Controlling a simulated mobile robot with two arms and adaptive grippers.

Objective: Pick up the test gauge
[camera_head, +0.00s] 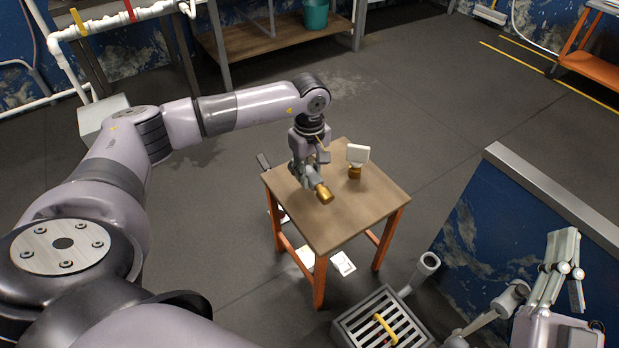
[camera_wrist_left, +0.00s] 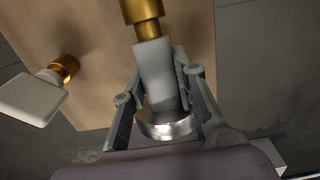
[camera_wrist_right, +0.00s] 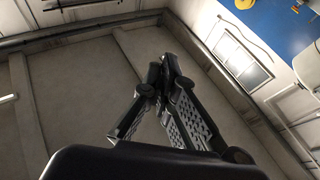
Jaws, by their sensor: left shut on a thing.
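A gauge with a brass fitting (camera_head: 325,194) is gripped by my left gripper (camera_head: 311,178) over the small wooden-topped table. In the left wrist view, the gauge's grey body (camera_wrist_left: 155,72) lies between the two fingers of the left gripper (camera_wrist_left: 164,78), with a round metal rim nearer the palm and the brass end pointing away. Its dial face is not visible. Whether it touches the tabletop is unclear. My right gripper (camera_head: 563,258) is far to the lower right, away from the table; in the right wrist view its fingertips (camera_wrist_right: 160,75) meet, with nothing between them.
A second item with a white square head (camera_head: 357,156) and brass base stands on the table (camera_head: 350,213), right of the held gauge; it also shows in the left wrist view (camera_wrist_left: 32,98). A slotted grey box (camera_head: 365,318) and a blue panel (camera_head: 500,215) lie nearer me.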

